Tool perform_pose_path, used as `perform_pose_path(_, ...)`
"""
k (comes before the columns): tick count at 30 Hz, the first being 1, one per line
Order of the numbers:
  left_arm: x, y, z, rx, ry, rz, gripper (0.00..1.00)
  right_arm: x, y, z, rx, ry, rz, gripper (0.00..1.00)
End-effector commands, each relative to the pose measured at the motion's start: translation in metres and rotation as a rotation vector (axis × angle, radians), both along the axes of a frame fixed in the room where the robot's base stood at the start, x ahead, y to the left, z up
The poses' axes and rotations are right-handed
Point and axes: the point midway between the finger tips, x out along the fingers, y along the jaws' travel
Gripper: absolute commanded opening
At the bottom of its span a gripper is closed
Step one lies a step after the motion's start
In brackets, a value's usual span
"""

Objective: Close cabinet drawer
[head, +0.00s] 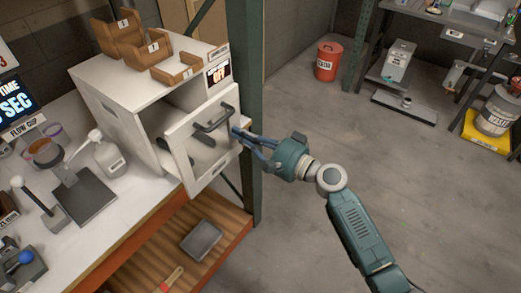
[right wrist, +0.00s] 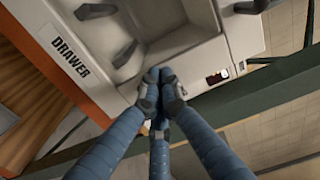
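The white cabinet (head: 125,95) stands on the bench in the head view. Its drawer (head: 178,150) is pulled out, and a dark gap shows behind its front. A dark handle (head: 213,115) is on that front. In the right wrist view the drawer (right wrist: 68,60) carries a "DRAWER" label on its pale rim. My right gripper (head: 236,132) is at the right side of the drawer front. Its fingertips are together in the right wrist view (right wrist: 160,78), at the drawer's edge, with nothing seen between them. I cannot tell whether they touch it. My left gripper is not in view.
Brown bins (head: 150,48) sit on the cabinet top. A white bottle (head: 108,155) and a dark stand (head: 80,195) are on the bench left of the drawer. A green post (head: 245,60) rises close behind my right gripper. Open floor (head: 300,120) lies to the right.

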Motion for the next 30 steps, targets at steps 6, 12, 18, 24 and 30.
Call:
perform_pose_path(6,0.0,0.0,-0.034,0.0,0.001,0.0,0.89,0.035,0.049,-0.005,0.002,-0.002,0.002,0.0)
perform_pose_path(12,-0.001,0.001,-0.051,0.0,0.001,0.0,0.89,0.056,0.078,-0.004,0.001,-0.001,0.001,0.0)
perform_pose_path(18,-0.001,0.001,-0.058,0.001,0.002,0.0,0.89,0.066,0.091,-0.002,0.001,0.001,0.0,0.0)
perform_pose_path(24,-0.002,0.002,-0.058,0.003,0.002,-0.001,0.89,0.068,0.093,0.001,0.001,0.0,-0.001,0.0)
perform_pose_path(30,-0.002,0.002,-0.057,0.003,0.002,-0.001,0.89,0.068,0.093,0.003,0.003,-0.002,-0.001,0.0)
